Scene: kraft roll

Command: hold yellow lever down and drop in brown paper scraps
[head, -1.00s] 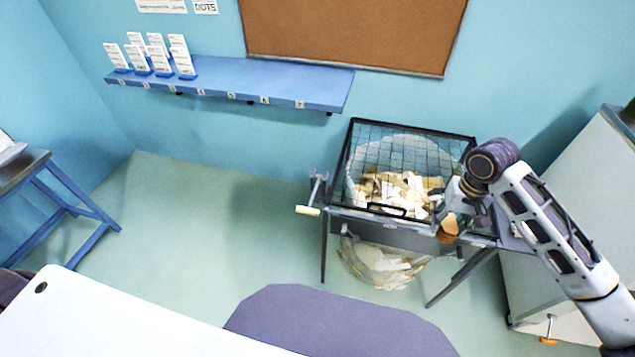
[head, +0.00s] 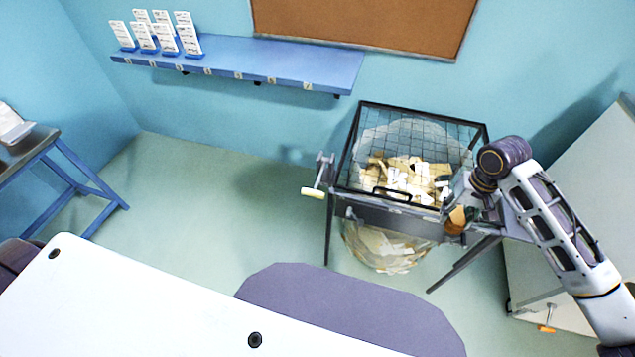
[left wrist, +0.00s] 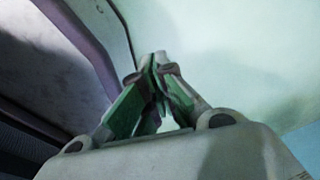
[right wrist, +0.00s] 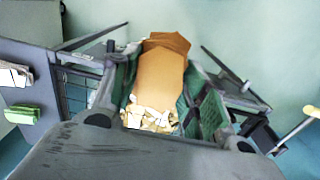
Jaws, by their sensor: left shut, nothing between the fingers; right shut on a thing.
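The yellow lever (head: 313,193) sticks out at the left side of the bin stand, with no gripper on it; a pale yellow handle also shows at the right of the right wrist view (right wrist: 298,133). My right gripper (head: 467,208) is at the bin's front right corner, shut on a brown paper scrap (right wrist: 163,72). The scrap hangs by the front rim in the head view (head: 456,221). The bin (head: 385,215) has a black mesh lid over a clear bag with many pale and tan scraps (head: 405,178). My left gripper (left wrist: 155,62) is shut and empty, away from the bin.
A blue shelf (head: 240,62) with white cards is on the back wall below a brown board (head: 360,22). A white cabinet (head: 590,200) with an orange handle (head: 546,329) stands right of the bin. A blue-legged table (head: 85,180) is at far left. Floor left of the bin is clear.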

